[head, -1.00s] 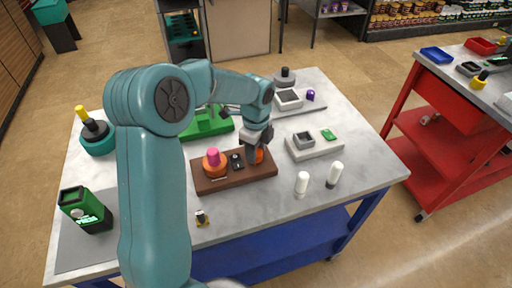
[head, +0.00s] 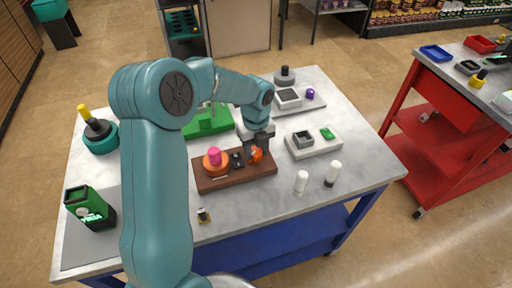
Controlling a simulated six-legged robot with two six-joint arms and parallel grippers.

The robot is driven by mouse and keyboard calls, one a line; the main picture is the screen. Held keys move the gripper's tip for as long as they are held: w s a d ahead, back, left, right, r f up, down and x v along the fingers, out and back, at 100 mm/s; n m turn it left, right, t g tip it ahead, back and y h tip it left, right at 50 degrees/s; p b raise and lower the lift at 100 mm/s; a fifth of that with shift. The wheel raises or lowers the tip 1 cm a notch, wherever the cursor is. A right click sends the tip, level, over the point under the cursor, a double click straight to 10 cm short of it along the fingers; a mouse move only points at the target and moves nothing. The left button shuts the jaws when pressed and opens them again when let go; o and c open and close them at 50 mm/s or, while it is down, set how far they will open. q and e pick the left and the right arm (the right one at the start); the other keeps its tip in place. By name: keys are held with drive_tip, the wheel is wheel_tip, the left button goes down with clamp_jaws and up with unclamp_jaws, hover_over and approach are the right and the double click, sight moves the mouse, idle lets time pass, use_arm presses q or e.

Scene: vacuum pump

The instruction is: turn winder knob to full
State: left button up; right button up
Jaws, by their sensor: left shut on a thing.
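A brown wooden board (head: 220,181) lies on the grey table. On it are an orange disc with a pink knob (head: 214,157) at the left, a small black part (head: 237,160) in the middle and an orange knob (head: 257,156) at the right. I cannot tell which of these is the winder knob. My left gripper (head: 257,149) reaches down over the board's right end and is shut on the orange knob, hiding part of it. My right gripper is not in view.
Two white bottles (head: 301,182) stand right of the board. A light tray with a grey box (head: 303,139) is behind them. A green block (head: 206,123) lies behind the board, and a green canister (head: 90,208) stands at the left.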

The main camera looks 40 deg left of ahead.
use_arm(q)
drive_tip(key=shift+w+a+r, duration=0.15)
drive_tip(key=shift+r, duration=0.05)
